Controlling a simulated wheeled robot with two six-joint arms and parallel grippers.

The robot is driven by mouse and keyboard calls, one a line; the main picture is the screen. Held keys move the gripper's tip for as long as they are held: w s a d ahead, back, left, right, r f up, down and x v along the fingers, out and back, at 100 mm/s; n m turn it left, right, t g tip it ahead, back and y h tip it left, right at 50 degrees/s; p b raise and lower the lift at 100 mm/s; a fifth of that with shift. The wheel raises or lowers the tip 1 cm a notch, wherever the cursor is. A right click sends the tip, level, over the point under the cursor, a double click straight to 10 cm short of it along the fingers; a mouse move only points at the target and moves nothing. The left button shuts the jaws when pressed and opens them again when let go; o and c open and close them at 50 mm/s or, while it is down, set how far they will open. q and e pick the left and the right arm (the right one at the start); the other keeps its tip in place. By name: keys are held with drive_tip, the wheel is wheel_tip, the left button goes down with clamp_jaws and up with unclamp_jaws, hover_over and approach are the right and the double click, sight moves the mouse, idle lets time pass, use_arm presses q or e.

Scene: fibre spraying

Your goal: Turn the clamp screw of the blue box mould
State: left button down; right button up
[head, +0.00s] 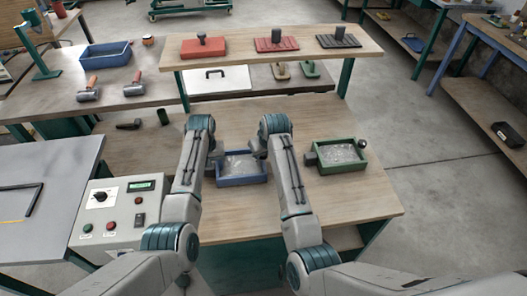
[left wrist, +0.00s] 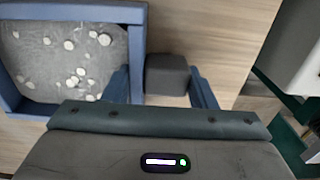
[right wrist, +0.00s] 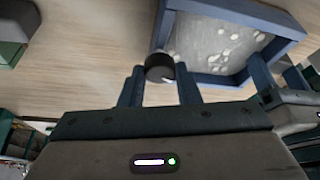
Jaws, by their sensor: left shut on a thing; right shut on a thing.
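The blue box mould (head: 243,182) stands on the wooden bench between my two arms. It holds grey mix with pale flecks. My left gripper (left wrist: 160,88) is at the mould's left side and shut on the dark grey block (left wrist: 168,74) beside its wall. My right gripper (right wrist: 159,85) is at the right side, shut on a round black knob (right wrist: 160,68), the clamp screw, which has a small pale mark. The mould wall also shows in the left wrist view (left wrist: 75,12) and the right wrist view (right wrist: 235,12). In the head view my wrists hide both grips.
A similar green mould (head: 343,171) with a dark block and round knob stands to the right. A raised shelf (head: 350,48) with red and dark float tools spans the back. A control box (head: 112,213) is at the left. Bare bench lies in front of the green mould.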

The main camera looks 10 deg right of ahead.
drive_tip(key=o, duration=1)
wheel_tip(320, 180, up, 10)
drive_tip(key=shift+r, duration=0.1)
